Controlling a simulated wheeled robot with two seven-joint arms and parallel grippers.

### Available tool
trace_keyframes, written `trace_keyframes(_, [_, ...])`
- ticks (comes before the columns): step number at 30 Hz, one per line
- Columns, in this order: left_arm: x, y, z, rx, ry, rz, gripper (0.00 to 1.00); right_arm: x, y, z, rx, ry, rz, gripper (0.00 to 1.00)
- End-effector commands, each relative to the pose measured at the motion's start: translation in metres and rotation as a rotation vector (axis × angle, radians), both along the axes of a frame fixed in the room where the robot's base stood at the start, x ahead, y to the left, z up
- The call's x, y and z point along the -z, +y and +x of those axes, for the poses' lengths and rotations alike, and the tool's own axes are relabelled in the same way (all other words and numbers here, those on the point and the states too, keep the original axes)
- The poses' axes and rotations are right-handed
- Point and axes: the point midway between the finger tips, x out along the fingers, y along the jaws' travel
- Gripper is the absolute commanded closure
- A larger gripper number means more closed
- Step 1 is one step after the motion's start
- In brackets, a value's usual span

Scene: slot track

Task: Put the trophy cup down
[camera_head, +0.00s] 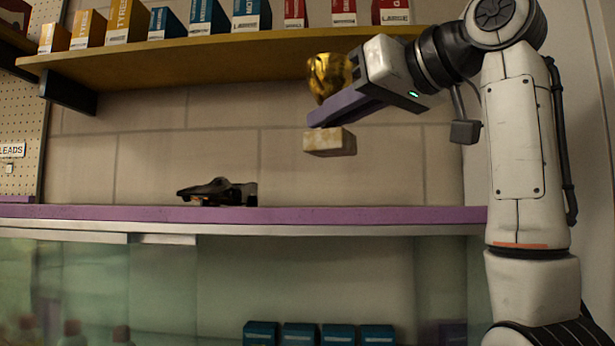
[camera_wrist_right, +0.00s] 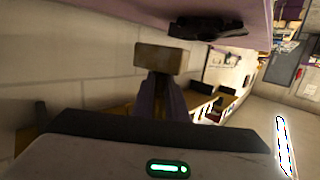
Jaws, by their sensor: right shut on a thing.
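The trophy cup has a gold bowl (camera_head: 330,76) on top and a pale stone-like block base (camera_head: 331,142) below. My right gripper (camera_head: 322,116) is shut on it between the bowl and the base; its purple fingers hide the middle part. The trophy is about upright in the air, above the purple counter (camera_head: 330,215) and apart from it. In the right wrist view the base (camera_wrist_right: 160,57) shows just beyond the fingers (camera_wrist_right: 160,98); the bowl is not clear there. My left gripper is not in view.
A dark model car (camera_head: 216,191) sits on the counter, left of the trophy. A yellow shelf (camera_head: 230,55) with several boxes is above, close behind the bowl. The counter right of the car is clear. Glass panels and blue boxes (camera_head: 300,334) are below.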

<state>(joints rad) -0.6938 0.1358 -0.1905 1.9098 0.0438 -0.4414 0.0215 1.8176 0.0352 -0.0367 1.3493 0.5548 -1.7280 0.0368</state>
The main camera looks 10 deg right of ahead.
Motion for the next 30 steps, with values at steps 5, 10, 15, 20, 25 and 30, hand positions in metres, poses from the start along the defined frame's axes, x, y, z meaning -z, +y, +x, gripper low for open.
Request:
trace_keyframes(5, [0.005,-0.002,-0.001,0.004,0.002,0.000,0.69,0.028,0.000,0.000,0.000,-0.003,0.001,1.00])
trace_keyframes(10, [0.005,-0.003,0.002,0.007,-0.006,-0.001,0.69,0.046,0.000,0.000,0.000,-0.001,0.000,1.00])
trace_keyframes(15, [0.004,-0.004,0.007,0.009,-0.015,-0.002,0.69,0.069,0.000,0.000,0.000,-0.002,0.001,1.00])
trace_keyframes(20, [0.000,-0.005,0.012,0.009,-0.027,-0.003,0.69,0.072,0.000,0.000,0.000,-0.003,0.001,1.00])
trace_keyframes(25, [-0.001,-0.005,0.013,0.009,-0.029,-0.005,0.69,0.073,0.000,0.000,0.000,-0.003,0.001,1.00])
trace_keyframes(30, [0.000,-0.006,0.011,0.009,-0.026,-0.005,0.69,0.075,0.000,0.000,0.000,0.001,0.000,0.72])
